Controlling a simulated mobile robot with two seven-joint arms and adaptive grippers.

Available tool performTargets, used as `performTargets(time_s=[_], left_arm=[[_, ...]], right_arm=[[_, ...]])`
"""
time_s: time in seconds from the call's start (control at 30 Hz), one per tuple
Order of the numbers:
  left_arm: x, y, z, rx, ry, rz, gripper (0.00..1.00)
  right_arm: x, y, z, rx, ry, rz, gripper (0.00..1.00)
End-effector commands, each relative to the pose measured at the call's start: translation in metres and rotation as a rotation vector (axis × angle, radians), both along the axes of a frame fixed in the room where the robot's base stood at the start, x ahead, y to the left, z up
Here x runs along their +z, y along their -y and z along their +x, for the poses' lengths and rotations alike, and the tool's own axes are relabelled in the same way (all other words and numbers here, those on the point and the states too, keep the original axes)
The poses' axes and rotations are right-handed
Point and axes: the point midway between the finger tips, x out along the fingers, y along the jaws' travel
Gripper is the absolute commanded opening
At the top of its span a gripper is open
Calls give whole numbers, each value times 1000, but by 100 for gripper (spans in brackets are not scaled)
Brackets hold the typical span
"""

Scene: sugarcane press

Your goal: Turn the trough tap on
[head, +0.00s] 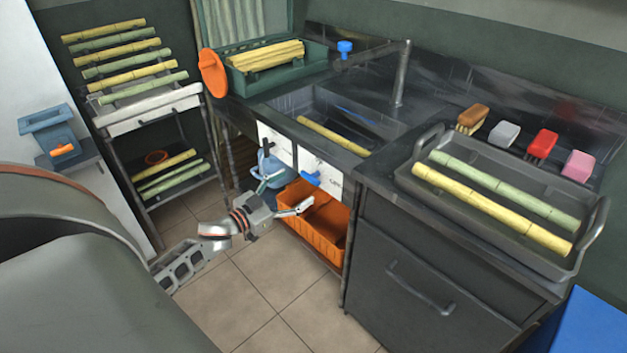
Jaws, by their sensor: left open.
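The trough tap (402,78) is a dark pipe rising behind the sink trough (285,106), with its spout reaching left over the trough. A blue handle (345,47) sits upright on the spout's left end. Another blue handle (310,178) is on the white front panel (325,172) under the trough. My left gripper (289,191) is open and empty in front of that panel, low and well below the spout. Its fingers are near the lower blue handle; I cannot tell whether they touch anything. My right gripper is not in view.
A yellow cane (335,135) lies in the trough. An orange crate (313,240) stands beneath the panel, beside a blue jug-like container (270,165). A grey tray (400,182) with canes covers the right counter. Cane racks (150,112) stand left; tiled floor (270,280) is clear.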

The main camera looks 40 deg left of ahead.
Motion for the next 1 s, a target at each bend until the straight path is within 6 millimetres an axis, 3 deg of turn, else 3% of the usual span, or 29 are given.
performTargets(time_s=[0.3,0.5,0.87,0.9,1.0], left_arm=[[-1,8,45,0,0,0,79],[-1,11,65,1,-2,1,79],[0,12,71,1,-1,1,79],[0,12,70,1,-1,1,76],[0,12,70,1,-1,1,50]], right_arm=[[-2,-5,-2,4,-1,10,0],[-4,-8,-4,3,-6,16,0],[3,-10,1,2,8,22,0],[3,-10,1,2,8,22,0],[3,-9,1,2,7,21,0]])
